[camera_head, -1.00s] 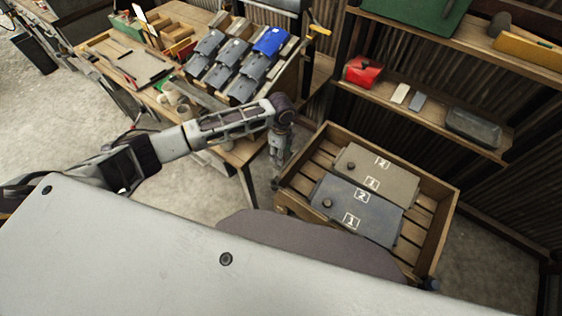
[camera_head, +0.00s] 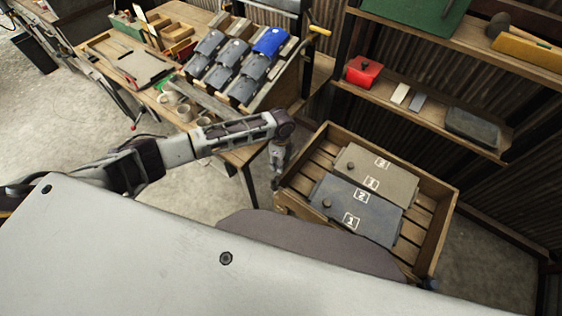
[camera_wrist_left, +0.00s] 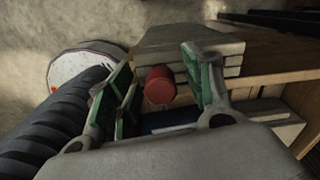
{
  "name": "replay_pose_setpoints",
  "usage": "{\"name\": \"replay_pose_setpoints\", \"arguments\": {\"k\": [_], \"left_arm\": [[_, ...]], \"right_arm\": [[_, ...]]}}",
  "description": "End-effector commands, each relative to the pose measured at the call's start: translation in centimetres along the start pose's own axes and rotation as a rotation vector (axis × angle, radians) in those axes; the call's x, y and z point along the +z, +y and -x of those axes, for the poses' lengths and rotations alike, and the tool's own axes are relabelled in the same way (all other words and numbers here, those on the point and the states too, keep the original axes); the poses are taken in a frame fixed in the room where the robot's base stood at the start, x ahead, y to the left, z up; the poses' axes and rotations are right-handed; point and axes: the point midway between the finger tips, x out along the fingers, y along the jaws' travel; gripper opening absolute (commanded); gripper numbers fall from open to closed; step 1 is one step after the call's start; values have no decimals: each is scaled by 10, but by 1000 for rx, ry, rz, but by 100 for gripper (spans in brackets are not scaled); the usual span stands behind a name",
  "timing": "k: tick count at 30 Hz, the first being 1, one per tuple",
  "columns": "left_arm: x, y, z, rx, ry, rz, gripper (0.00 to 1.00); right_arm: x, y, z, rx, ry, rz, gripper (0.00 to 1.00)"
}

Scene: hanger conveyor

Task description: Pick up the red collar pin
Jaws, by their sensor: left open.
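The red collar pin (camera_wrist_left: 160,86) shows in the left wrist view as a short red cylinder with a round end. It lies between the two fingers of my left gripper (camera_wrist_left: 158,58), which is open. Gaps show on both sides of the pin, wider on the right. In the head view my left gripper (camera_head: 278,168) hangs at the left corner of the wooden crate (camera_head: 446,222), and the pin cannot be made out there. My right gripper is not in view.
The crate holds a grey-brown panel (camera_head: 397,183) and a blue-grey panel (camera_head: 378,221), both numbered. A workbench (camera_head: 245,152) with mugs and dark cases stands to the left. A shelf (camera_head: 425,118) with a red box (camera_head: 363,70) stands behind the crate.

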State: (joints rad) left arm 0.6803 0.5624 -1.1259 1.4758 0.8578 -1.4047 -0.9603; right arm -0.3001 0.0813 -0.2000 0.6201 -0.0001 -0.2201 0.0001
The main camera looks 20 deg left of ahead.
Motion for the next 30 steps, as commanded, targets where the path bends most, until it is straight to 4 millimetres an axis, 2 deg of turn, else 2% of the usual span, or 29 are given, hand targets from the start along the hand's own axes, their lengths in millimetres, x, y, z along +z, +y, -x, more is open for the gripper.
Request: {"name": "replay_pose_setpoints", "arguments": {"k": [7,19,30], "left_arm": [[0,0,0,0,0,0,51],[0,0,0,0,0,0,3],[0,0,4,0,0,0,3]], "right_arm": [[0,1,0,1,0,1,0],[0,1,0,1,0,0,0],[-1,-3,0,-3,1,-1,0]]}}
